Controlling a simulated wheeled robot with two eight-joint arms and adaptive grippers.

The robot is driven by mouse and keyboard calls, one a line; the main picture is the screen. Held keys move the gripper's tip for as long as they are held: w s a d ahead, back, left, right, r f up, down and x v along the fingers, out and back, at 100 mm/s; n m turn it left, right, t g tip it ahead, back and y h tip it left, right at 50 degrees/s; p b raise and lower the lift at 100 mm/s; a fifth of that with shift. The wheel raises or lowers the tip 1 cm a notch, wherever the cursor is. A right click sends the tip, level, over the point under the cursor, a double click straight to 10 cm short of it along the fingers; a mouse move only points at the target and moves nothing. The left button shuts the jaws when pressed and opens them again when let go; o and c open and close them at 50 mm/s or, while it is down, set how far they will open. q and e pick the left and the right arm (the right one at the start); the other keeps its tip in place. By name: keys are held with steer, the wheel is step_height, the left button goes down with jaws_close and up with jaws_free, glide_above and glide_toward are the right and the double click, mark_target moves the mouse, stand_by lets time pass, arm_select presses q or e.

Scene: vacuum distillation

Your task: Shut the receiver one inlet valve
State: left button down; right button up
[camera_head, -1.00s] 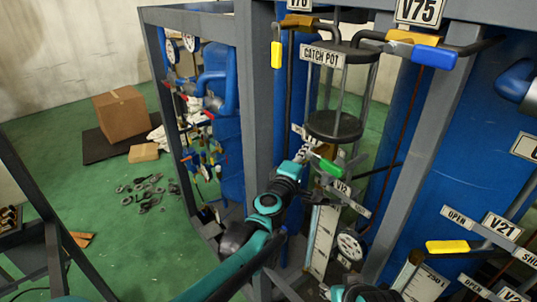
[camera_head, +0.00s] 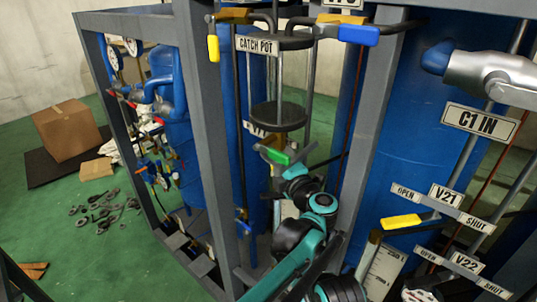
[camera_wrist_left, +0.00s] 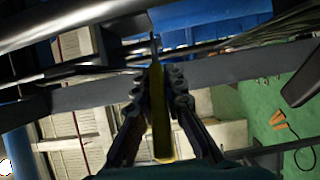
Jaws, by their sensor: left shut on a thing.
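My left gripper (camera_wrist_left: 158,88) is shut on a yellow lever handle (camera_wrist_left: 162,140), which runs between its two fingers in the left wrist view. In the head view my left arm reaches up from the bottom to just below and right of a green-handled lever (camera_head: 275,156), under the catch pot. My right gripper does not show.
The catch pot (camera_head: 279,118) stands above my left wrist between grey frame posts (camera_head: 213,150). A yellow V21 lever (camera_head: 401,222) and OPEN/SHUT plates are at the right. A blue-handled lever (camera_head: 347,34) is above. A cardboard box (camera_head: 65,130) lies on the floor at left.

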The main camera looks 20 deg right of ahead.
arm_select(q)
steer(key=shift+y, duration=0.3)
steer(key=c, duration=1.6)
jaws_free()
steer(key=shift+d, duration=0.1)
